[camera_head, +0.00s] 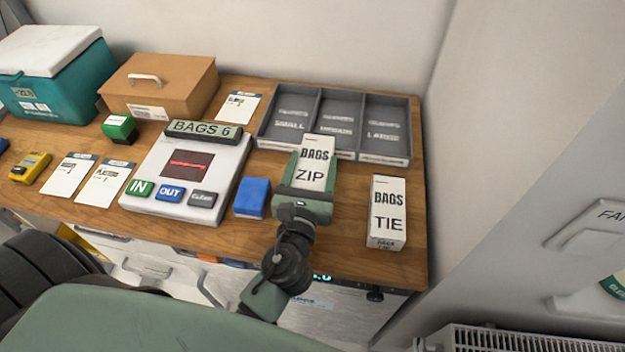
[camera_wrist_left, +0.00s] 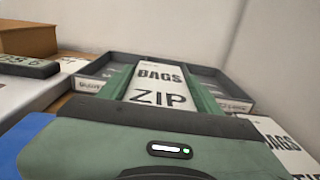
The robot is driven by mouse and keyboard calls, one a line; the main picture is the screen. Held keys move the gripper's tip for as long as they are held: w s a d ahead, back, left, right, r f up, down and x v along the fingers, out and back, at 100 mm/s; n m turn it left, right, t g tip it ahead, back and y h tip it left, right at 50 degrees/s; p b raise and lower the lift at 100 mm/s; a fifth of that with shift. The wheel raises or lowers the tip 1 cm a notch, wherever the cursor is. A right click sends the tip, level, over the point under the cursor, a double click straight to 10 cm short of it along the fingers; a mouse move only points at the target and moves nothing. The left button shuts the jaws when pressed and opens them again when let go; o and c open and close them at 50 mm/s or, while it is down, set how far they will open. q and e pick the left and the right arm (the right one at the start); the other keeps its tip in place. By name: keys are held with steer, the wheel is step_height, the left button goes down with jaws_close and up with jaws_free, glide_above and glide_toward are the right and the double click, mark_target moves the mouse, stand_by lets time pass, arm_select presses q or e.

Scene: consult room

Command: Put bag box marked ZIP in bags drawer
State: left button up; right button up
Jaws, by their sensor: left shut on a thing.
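The white bag box marked BAGS ZIP (camera_head: 314,152) is held by my left gripper (camera_head: 311,168) over the wooden counter, in front of the grey tray. The gripper is shut on it, with a green finger along each side. The left wrist view also shows the box (camera_wrist_left: 159,84) between the green fingers, its print facing up. Whether its underside touches the counter is hidden. Below the counter's front edge are drawer fronts with pale handles (camera_head: 147,270), partly covered by my arm. I cannot tell which is the bags drawer. My right gripper is not in view.
A grey three-part tray (camera_head: 408,128) lies at the back right. A box marked BAGS TIE (camera_head: 388,212) stands at right. A blue block (camera_head: 252,197) and a counting device marked BAGS 6 (camera_head: 230,160) are left of the gripper. A wall bounds the right.

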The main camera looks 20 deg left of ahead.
arm_select(q)
steer(key=shift+f+b, duration=0.85)
steer(key=shift+f, duration=1.15)
steer(key=shift+f, duration=0.15)
steer(key=o, duration=1.6)
